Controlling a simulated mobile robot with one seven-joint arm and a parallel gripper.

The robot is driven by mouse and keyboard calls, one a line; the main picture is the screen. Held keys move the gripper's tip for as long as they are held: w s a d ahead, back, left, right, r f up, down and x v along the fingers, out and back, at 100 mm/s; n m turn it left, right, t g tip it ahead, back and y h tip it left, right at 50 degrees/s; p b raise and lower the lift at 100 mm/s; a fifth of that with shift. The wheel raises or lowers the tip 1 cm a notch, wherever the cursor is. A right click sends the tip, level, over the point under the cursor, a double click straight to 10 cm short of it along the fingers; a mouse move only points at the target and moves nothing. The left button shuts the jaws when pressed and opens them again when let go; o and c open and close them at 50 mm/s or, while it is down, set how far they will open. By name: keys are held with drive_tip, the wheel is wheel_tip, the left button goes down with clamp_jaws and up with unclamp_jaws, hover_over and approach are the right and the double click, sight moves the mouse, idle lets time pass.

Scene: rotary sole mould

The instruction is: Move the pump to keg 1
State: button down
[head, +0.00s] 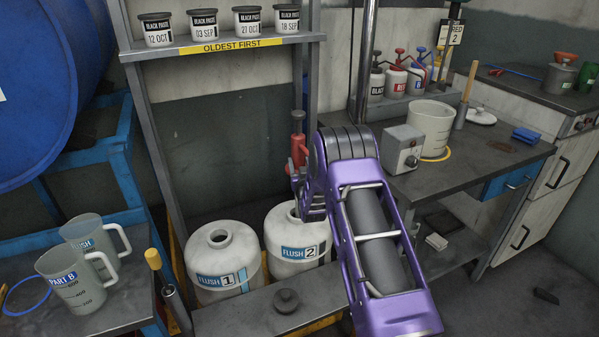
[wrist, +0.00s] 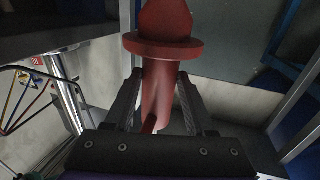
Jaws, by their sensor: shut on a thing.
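The red pump (head: 298,150) stands upright above keg 2 (head: 283,262), the white keg labelled FLUSH 2. My gripper (head: 301,183) is shut on the pump's body. In the wrist view the red pump (wrist: 160,92) with its wide collar sits between the two fingers of my gripper (wrist: 162,88). My arm hides part of keg 2's mouth and the pump's lower end, so I cannot tell whether the pump still reaches into it. Keg 1 (head: 222,268), labelled FLUSH 1, stands to the left of keg 2 with its round mouth open.
A black cap (head: 287,300) lies on the grey ledge in front of the kegs. A shelf (head: 225,45) with several black paste tubs is above. Jugs (head: 76,280) stand at the left, and a workbench (head: 440,170) with a grey box is at the right.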

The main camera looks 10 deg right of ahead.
wheel_tip(320, 180, up, 29)
drive_tip(key=p, duration=0.6)
drive_tip(key=shift+r+p, duration=0.2)
drive_tip(key=shift+p, duration=0.15)
idle(1.3)
drive_tip(key=shift+f, duration=0.15)
idle(1.6)
